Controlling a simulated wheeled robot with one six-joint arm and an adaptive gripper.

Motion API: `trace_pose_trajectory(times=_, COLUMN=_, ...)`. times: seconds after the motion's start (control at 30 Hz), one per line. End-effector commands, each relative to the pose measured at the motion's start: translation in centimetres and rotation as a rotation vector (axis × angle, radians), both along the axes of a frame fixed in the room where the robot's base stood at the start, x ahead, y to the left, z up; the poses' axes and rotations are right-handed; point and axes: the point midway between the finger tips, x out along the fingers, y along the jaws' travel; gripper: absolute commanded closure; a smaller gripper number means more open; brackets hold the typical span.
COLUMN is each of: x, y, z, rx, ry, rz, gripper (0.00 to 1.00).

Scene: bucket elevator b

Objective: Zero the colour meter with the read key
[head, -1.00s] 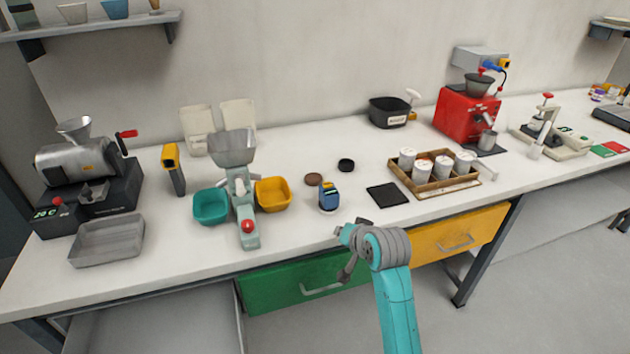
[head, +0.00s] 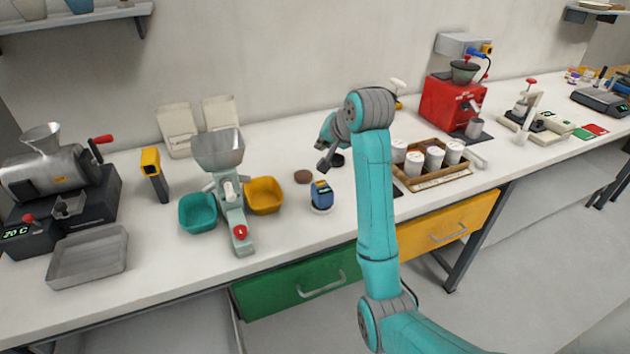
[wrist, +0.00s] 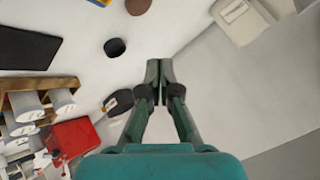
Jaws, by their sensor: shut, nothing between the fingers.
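A small blue and yellow device on a round white base (head: 321,196), which looks like the colour meter, stands on the bench near its front edge. I cannot make out its read key. A brown disc (head: 303,176) and a black round piece (head: 338,160) lie behind it. Both also show in the wrist view, the brown disc (wrist: 137,6) at the top edge and the black piece (wrist: 115,47) below it. My gripper (head: 323,158) is raised above the bench, up and behind the device in the picture. Its fingers (wrist: 159,68) are shut and empty.
A teal tray (head: 198,212), an orange tray (head: 264,194) and a pale green machine (head: 236,215) stand left of the device. A wooden crate of white cups (head: 430,182) and a red machine (head: 440,110) stand right. A black mat (wrist: 28,47) lies nearby.

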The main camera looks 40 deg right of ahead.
Motion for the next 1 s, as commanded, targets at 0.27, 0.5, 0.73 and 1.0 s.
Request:
trace_pose_trajectory(times=0.27, x=0.0, y=0.0, z=0.0, rx=0.000, ry=0.000, rz=0.000, gripper=1.00)
trace_pose_trajectory(times=0.5, x=0.0, y=0.0, z=-1.0, rx=0.002, ry=0.001, rz=0.000, gripper=1.00)
trace_pose_trajectory(times=0.73, x=0.0, y=0.0, z=-3.7, rx=0.001, ry=0.002, rz=0.001, gripper=1.00)
trace_pose_trajectory(times=1.0, x=0.0, y=0.0, z=-6.9, rx=0.001, ry=0.001, rz=0.001, gripper=1.00)
